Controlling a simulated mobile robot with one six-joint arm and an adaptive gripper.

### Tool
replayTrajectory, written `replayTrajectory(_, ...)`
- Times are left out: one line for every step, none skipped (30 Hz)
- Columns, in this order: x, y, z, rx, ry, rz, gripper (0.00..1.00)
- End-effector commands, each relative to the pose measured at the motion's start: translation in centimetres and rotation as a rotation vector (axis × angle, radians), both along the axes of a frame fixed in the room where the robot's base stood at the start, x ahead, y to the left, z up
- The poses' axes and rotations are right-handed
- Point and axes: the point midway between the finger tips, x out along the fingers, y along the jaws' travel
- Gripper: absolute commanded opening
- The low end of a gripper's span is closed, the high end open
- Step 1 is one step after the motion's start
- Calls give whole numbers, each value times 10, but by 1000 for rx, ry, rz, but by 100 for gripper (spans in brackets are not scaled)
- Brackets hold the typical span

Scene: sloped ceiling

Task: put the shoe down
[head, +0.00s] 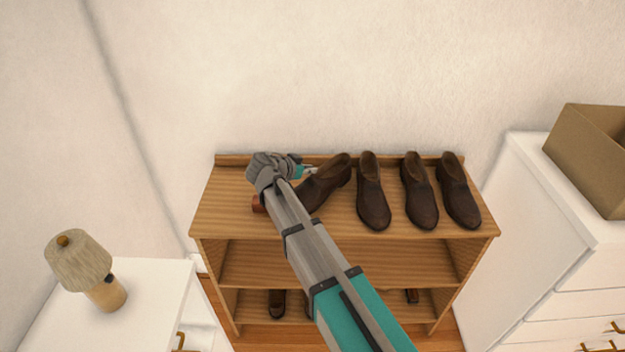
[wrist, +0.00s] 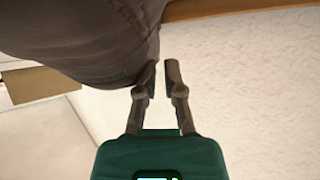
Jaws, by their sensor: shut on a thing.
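My gripper (head: 313,170) is at the back left of the top board of a wooden shoe rack (head: 235,215). It is shut on the rim of a dark brown shoe (head: 329,182), which sits at an angle beside the upright row. In the wrist view the shoe (wrist: 85,40) fills the upper left, with the fingertips (wrist: 164,75) at its edge. My arm hides part of the shoe's toe, and I cannot tell whether its sole touches the board. Three more brown shoes (head: 373,195) stand to its right on the same board.
A reddish-brown thing (head: 258,203) lies partly behind my arm at the board's left. More shoes (head: 277,303) are on the bottom shelf. A white cabinet with a lamp (head: 80,262) stands left, and a white dresser with a cardboard box (head: 590,150) stands right. The wall is close behind.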

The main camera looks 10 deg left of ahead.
Motion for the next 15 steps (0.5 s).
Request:
replayTrajectory(0,0,-7,-1,0,0,0)
replayTrajectory(0,0,-9,-1,0,0,0)
replayTrajectory(0,0,-13,-1,0,0,0)
replayTrajectory(0,0,-15,-1,0,0,0)
replayTrajectory(0,0,-18,-1,-1,0,0)
replayTrajectory(0,0,-21,-1,0,0,0)
replayTrajectory(0,0,-24,-1,0,0,0)
replayTrajectory(0,0,-26,-1,0,0,0)
replayTrajectory(0,0,-28,-1,0,0,0)
replayTrajectory(0,0,-30,-1,0,0,0)
replayTrajectory(0,0,-31,-1,0,0,0)
replayTrajectory(0,0,-32,-1,0,0,0)
replayTrajectory(0,0,-32,-1,0,0,0)
replayTrajectory(0,0,-33,-1,0,0,0)
replayTrajectory(0,0,-33,-1,0,0,0)
